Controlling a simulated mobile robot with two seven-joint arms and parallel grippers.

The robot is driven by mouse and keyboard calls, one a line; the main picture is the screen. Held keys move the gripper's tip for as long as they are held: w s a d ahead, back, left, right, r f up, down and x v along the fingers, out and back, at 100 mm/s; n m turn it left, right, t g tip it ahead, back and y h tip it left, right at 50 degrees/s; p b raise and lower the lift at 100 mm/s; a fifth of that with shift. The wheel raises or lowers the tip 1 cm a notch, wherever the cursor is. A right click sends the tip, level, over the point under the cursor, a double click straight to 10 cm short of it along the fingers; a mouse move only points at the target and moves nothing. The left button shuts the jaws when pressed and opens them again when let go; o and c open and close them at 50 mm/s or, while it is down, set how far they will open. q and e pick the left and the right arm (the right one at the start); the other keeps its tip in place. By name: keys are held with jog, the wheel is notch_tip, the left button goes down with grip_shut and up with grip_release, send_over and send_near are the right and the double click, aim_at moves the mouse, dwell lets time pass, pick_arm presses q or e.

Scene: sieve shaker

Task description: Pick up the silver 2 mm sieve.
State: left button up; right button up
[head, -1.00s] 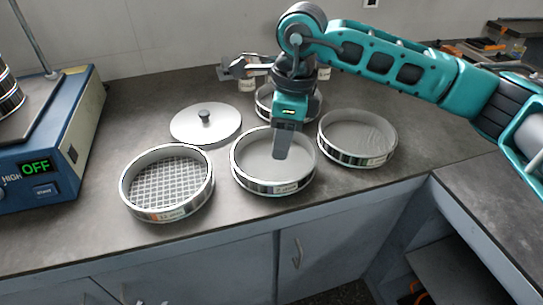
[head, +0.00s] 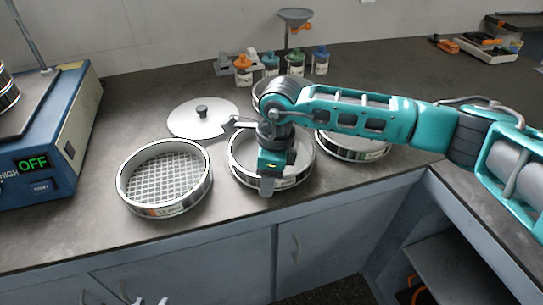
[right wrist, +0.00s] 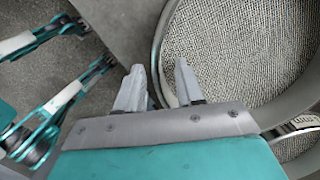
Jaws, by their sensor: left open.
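Several silver sieves stand on the counter; their labels are too small to read, so I cannot tell which is 2 mm. The left sieve (head: 165,211) has a coarse grid. The middle sieve (head: 302,168) has fine mesh and is partly hidden by my right gripper (head: 266,188). In the right wrist view, the open fingers (right wrist: 159,72) are at the rim of a fine-mesh sieve (right wrist: 240,50), one on each side; contact cannot be told. My left gripper (head: 146,301) is open and empty at the bottom edge, in front of the counter.
A right sieve (head: 352,150) and a back sieve (head: 259,92) are partly behind my right arm. A round lid (head: 190,122) lies behind the left sieve. The blue shaker (head: 75,120) reads OFF. Small jars (head: 243,72) and a funnel (head: 296,17) stand at the back.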

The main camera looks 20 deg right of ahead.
grip_shut()
dwell(0.3)
dwell(0.4)
